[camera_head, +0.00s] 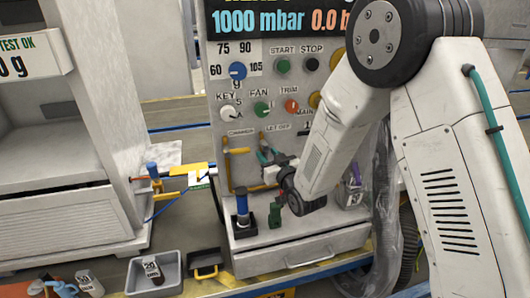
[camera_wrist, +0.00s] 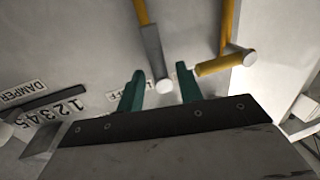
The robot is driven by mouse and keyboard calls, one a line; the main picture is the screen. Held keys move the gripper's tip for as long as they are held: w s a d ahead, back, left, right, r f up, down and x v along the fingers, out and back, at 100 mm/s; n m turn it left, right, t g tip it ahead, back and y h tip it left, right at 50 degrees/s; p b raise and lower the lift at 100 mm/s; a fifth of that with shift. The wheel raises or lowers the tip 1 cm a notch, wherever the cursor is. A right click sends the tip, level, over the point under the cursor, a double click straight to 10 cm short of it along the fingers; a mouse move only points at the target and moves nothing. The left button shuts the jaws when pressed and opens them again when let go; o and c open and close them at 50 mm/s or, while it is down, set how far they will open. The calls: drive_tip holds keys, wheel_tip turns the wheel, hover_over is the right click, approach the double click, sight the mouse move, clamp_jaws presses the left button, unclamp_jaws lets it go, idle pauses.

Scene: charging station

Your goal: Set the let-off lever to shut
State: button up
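The let-off lever (camera_wrist: 153,55) shows in the wrist view as a grey bar with a pale round end, in line with a yellow pipe. My gripper (camera_wrist: 161,88) has two teal fingers, one on each side of the lever's end, with a visible gap to each. It is open; I cannot tell how deep the lever sits between the fingers. In the head view my gripper (camera_head: 268,157) is at the panel just below the LET OFF label (camera_head: 278,127); the lever there is hidden or too small to make out.
A second yellow piece (camera_wrist: 218,66) with a pale end is right of the fingers. A DAMPER scale (camera_wrist: 62,112) is at the left. Below the panel stand a blue-topped post (camera_head: 242,203) and a green object (camera_head: 275,213). A grey tray (camera_head: 172,286) is at the lower left.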

drive_tip(key=shift+x, duration=1.4)
clamp_jaws()
